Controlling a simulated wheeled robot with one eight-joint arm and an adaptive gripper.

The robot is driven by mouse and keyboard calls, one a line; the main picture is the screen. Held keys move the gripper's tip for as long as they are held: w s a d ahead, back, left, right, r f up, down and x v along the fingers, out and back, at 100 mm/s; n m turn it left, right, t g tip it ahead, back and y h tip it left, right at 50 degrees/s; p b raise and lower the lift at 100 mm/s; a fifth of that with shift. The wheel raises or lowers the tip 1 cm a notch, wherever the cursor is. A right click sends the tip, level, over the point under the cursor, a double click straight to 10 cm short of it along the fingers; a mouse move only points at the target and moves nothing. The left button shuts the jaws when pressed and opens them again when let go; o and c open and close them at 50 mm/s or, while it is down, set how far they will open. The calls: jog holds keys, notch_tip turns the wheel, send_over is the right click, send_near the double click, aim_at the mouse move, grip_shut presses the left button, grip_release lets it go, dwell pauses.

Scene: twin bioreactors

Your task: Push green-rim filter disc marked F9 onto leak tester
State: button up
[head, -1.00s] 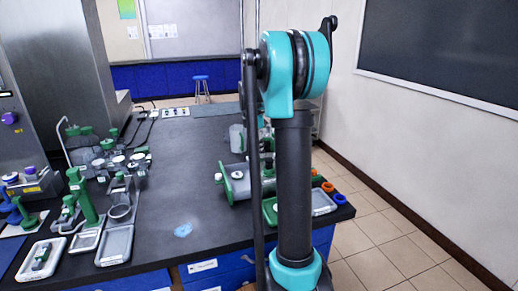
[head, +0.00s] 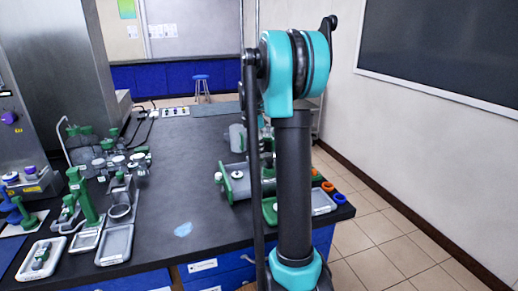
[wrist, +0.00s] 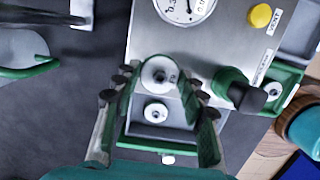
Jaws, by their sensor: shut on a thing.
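In the wrist view my gripper (wrist: 160,88) is shut on the green-rim filter disc (wrist: 158,74), a pale round disc with a small dark mark that looks like F9. The fingers grip it from left and right. The leak tester (wrist: 225,45) is the metal box at the top, with a round gauge and a yellow button. A green fitting with a dark end (wrist: 240,92) projects at its right. The disc overlaps the tester's lower edge in the picture; I cannot tell whether they touch. In the head view my arm hides the gripper and disc.
A second white disc (wrist: 156,112) lies below the held one, between my fingers in the picture. A green-edged tray (wrist: 294,76) with another disc is at right. In the head view, green-and-grey equipment (head: 88,200) and trays crowd the left; the bench middle (head: 170,185) is mostly clear.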

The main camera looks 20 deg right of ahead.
jog(key=shift+f, duration=0.6)
dwell(1.2)
jog(key=o, duration=0.9)
jog(key=shift+o, duration=0.6)
jog(key=o, duration=0.4)
jog(key=shift+r, duration=0.1)
jog(key=shift+r, duration=3.4)
grip_shut()
